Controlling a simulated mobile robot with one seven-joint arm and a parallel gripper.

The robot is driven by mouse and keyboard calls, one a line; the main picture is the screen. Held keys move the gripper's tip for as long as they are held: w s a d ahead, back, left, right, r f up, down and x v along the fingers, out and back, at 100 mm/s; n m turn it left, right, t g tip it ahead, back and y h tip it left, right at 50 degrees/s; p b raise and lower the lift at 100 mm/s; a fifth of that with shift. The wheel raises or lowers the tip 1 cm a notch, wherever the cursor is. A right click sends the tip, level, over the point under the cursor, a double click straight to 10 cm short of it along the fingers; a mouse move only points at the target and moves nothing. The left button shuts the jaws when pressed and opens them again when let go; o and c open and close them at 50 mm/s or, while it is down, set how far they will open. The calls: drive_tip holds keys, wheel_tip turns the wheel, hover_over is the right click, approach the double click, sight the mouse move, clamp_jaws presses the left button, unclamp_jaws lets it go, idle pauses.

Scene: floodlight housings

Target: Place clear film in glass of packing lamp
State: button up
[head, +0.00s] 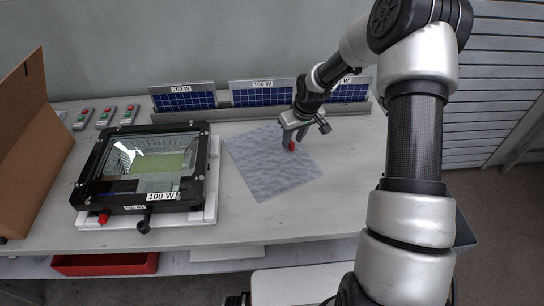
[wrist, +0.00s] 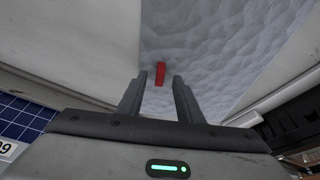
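The lamp (head: 199,190), a black-framed housing labelled 100 W, lies glass up on a white base at the left of the bench. Its glass (head: 150,160) shows a green area beneath. Right of it lies a flat grey-blue dimpled sheet (head: 262,175), with a red tab (head: 292,147) standing near its upper right part. I cannot tell whether this sheet is the clear film. My gripper (head: 293,138) is over the sheet at the tab. In the wrist view, its fingers (wrist: 160,78) are apart, with the red tab (wrist: 161,68) between and just beyond the tips.
Solar panels labelled in watts (head: 262,94) stand in a rack along the back. Several button boxes (head: 106,116) and a brown cardboard piece (head: 30,140) are at the left. A red bin (head: 105,264) sits below the bench. Bare bench (head: 270,222) lies in front of the sheet.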

drive_tip(key=shift+x, duration=1.05)
clamp_jaws()
drive_tip(key=shift+r, duration=0.1)
